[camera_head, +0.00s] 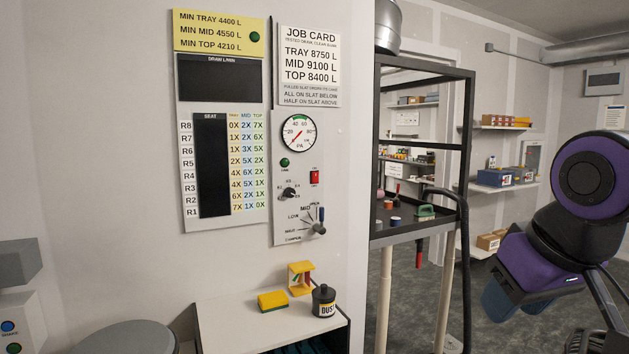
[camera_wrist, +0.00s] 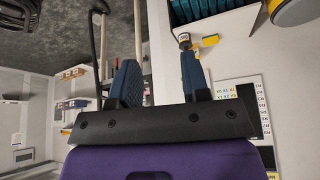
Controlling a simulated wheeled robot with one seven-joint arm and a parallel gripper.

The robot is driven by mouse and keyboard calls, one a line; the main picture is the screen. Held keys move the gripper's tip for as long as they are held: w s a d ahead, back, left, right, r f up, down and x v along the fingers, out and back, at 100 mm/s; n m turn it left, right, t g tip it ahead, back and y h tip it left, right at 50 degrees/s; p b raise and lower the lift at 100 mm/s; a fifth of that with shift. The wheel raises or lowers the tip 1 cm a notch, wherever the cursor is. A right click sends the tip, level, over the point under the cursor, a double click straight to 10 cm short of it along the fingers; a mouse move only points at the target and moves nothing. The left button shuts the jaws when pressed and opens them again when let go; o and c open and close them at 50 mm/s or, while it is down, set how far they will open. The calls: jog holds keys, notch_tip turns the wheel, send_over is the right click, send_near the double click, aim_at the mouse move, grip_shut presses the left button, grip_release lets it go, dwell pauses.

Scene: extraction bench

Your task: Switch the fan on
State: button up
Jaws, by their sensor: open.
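A grey control panel (camera_head: 300,205) hangs on the wall in the head view. A small red switch (camera_head: 314,178) sits on it, below and right of a round PA gauge (camera_head: 298,133). The gauge needle points to the lower left. A green lamp (camera_head: 284,162) and a black knob (camera_head: 290,193) are left of the switch. A damper lever (camera_head: 319,227) is below. The switch's position is too small to tell. My gripper (camera_head: 512,297) is far right of the panel. In the wrist view my gripper (camera_wrist: 159,77) is open and empty, its blue fingers apart.
A low white shelf (camera_head: 245,320) below the panel holds a yellow sponge (camera_head: 272,300), a yellow stand (camera_head: 300,278) and a dust jar (camera_head: 324,301). A black-framed rack (camera_head: 468,150) stands between the panel and my arm. A hose (camera_head: 464,260) hangs at its right side.

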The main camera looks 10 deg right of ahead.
grip_shut()
dwell(1.9)
